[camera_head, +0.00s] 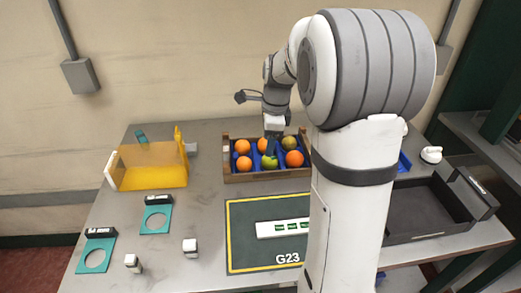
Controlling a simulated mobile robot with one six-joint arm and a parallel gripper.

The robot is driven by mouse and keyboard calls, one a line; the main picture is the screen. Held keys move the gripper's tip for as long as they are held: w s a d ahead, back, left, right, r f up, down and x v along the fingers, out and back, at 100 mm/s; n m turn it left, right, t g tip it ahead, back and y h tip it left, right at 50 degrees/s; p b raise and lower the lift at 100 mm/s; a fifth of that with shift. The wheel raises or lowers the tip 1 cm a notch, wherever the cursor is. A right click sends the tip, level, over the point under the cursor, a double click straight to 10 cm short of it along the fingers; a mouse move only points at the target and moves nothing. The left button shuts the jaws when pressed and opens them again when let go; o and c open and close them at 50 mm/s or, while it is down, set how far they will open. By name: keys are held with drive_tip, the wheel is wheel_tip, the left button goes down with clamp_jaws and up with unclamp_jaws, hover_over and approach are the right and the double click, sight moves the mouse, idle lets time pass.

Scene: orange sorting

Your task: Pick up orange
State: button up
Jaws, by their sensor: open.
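Several oranges lie in a wooden crate (266,176) with blue compartments at the back middle of the table. One orange (242,146) is at back left, one (244,164) at front left, one (262,144) at back middle and one (294,159) at front right. A greenish fruit (269,161) is at front middle and a brownish-green one (289,143) at back right. My gripper (272,148) points down over the middle of the crate, open. Its fingertips are small and partly blend with the crate, so contact with a fruit cannot be told.
A yellow bin (152,178) stands left of the crate. A dark mat (245,240) marked G23 lies in front. A black tray (415,205) is at right. My arm hides part of the table.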

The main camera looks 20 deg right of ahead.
sight(270, 159)
drive_tip(key=w+f+m, duration=0.1)
drive_tip(key=w+d+f+m, duration=0.2)
drive_tip(key=f, duration=0.1)
drive_tip(key=shift+d+b, duration=0.25)
drive_tip(key=shift+b, duration=0.05)
drive_tip(key=shift+m, duration=0.3)
drive_tip(key=f, duration=0.5)
drive_tip(key=f+p, duration=0.1)
drive_tip(key=f, duration=0.1)
drive_tip(key=shift+w+a+f, duration=0.25)
drive_tip(key=shift+w+f, duration=0.05)
drive_tip(key=shift+w, duration=0.1)
drive_tip(key=shift+c, duration=0.2)
drive_tip(key=c, duration=0.6)
